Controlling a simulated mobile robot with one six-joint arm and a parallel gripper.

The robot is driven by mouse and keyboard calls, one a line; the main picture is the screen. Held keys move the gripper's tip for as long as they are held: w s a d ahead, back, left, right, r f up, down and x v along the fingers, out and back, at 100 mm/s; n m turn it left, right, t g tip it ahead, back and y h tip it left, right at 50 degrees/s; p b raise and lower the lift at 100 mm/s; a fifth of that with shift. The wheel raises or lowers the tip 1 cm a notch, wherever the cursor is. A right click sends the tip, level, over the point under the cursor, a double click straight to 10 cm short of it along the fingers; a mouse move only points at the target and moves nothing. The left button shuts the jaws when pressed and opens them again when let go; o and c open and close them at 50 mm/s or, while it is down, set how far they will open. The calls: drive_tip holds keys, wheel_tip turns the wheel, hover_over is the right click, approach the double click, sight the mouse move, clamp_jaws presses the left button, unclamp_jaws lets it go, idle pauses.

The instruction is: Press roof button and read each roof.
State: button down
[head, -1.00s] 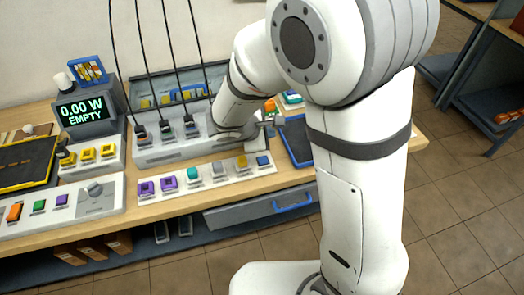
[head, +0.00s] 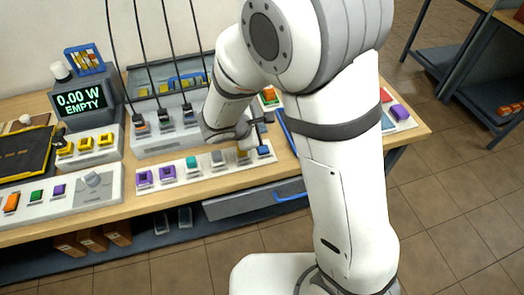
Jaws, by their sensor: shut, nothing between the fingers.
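A long white panel (head: 207,168) lies along the table's front edge. It carries two purple buttons (head: 144,177), a teal button (head: 192,162), a grey one (head: 217,158), a yellow one (head: 243,153) and a blue one (head: 264,151). I cannot tell which is the roof button. My gripper (head: 262,132) is shut and empty, just above the panel's right end, near the yellow and blue buttons. Whether it touches one cannot be told. A display (head: 80,99) at the left reads "0.00 W EMPTY". No separate roof is clear to me.
A white unit (head: 160,142) with several hanging cables stands behind the panel. Left are a panel with yellow buttons (head: 85,144), a dark road-like mat (head: 25,155) and a knob panel (head: 92,196). A blue-handled drawer (head: 240,203) is below.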

drive_tip(key=b, duration=0.3)
hover_over(260, 151)
wheel_tip(260, 151, down, 5)
drive_tip(key=shift+r, duration=0.1)
drive_tip(key=shift+f+b, duration=0.65)
drive_tip(key=shift+b, duration=0.1)
drive_tip(key=shift+f, duration=0.1)
idle(1.0)
drive_tip(key=shift+w+f+b, duration=0.1)
drive_tip(key=shift+f+b, duration=0.2)
drive_tip(key=shift+b, duration=0.3)
drive_tip(key=shift+f+b, duration=0.35)
drive_tip(key=shift+b, duration=0.1)
idle(0.4)
drive_tip(key=shift+r, duration=0.1)
idle(0.3)
drive_tip(key=shift+r+p, duration=0.45)
drive_tip(key=shift+r, duration=0.25)
